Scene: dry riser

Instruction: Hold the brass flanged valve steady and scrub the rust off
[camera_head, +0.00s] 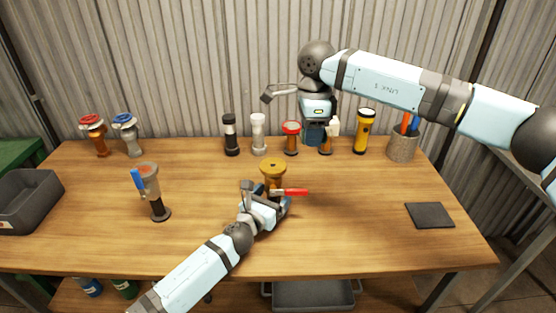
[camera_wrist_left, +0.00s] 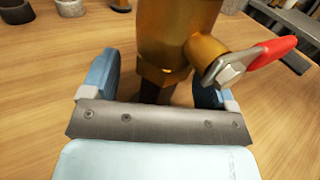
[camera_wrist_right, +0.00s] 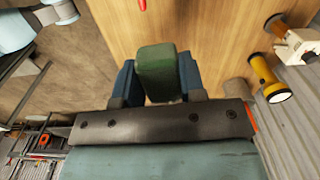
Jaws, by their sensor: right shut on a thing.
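The brass flanged valve (camera_head: 272,168) stands upright near the middle of the bench, its red lever pointing right. In the left wrist view the brass body (camera_wrist_left: 175,35) rises between my left gripper's blue fingers. My left gripper (camera_head: 266,198) is around its lower part, with the fingers apart and a visible gap on the left side. My right gripper (camera_head: 315,133) is at the back of the bench, pointing down, behind and right of the valve. In the right wrist view it is shut on a green block (camera_wrist_right: 157,70). I cannot make out rust clearly.
A valve with a blue lever (camera_head: 149,185) stands left. Along the back are more valves, a yellow flashlight (camera_head: 364,131) and a pen cup (camera_head: 403,145). A dark pad (camera_head: 430,215) lies right; a grey bin (camera_head: 30,200) is at the left edge. The front right is clear.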

